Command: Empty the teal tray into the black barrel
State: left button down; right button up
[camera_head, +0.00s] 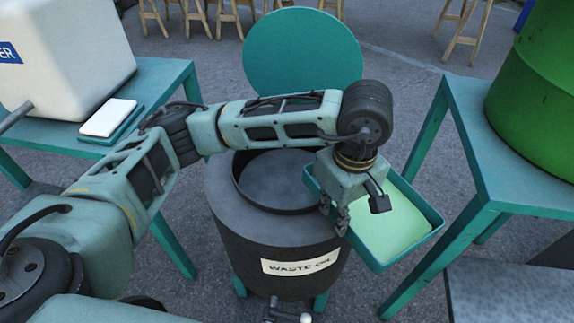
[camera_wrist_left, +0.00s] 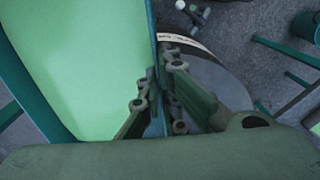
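The teal tray (camera_head: 412,258) hangs at the right side of the black barrel (camera_head: 225,225), partly over its rim in the head view. Light green content (camera_head: 400,225) covers much of its inside; I cannot tell how far it tilts. The barrel is open on top, dark inside, with a "WASTE OIL" label. My left gripper (camera_head: 335,215) reaches over the barrel and is shut on the tray's near-barrel wall. In the left wrist view, the fingers (camera_wrist_left: 160,95) sit on both sides of the tray's wall (camera_wrist_left: 152,50). My right gripper is not in view.
A round teal disc (camera_head: 303,50) stands behind the barrel. A teal table (camera_head: 165,75) with a white container (camera_head: 70,50) is at left. Another teal table (camera_head: 490,150) with a green drum (camera_head: 540,100) is at right. Wooden stools (camera_head: 465,30) stand at the back.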

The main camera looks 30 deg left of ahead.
aim_at(380, 252)
pick_arm(q)
jog(key=s+d+n, duration=0.1)
jog(key=d+n, duration=0.1)
jog(key=s+d+n, duration=0.1)
jog(key=d+n, duration=0.2)
jog(key=s+d+n, duration=0.2)
jog(key=d+n, duration=0.1)
jog(key=shift+d+p, duration=0.2)
jog(key=shift+p, duration=0.15)
jog(key=shift+s+d+n, duration=0.4)
jog(key=shift+d+n, duration=0.25)
jog(key=shift+n, duration=0.25)
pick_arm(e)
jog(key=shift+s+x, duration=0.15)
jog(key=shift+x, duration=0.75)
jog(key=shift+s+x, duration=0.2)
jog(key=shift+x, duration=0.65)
pick_arm(q)
jog(key=shift+r, duration=0.15)
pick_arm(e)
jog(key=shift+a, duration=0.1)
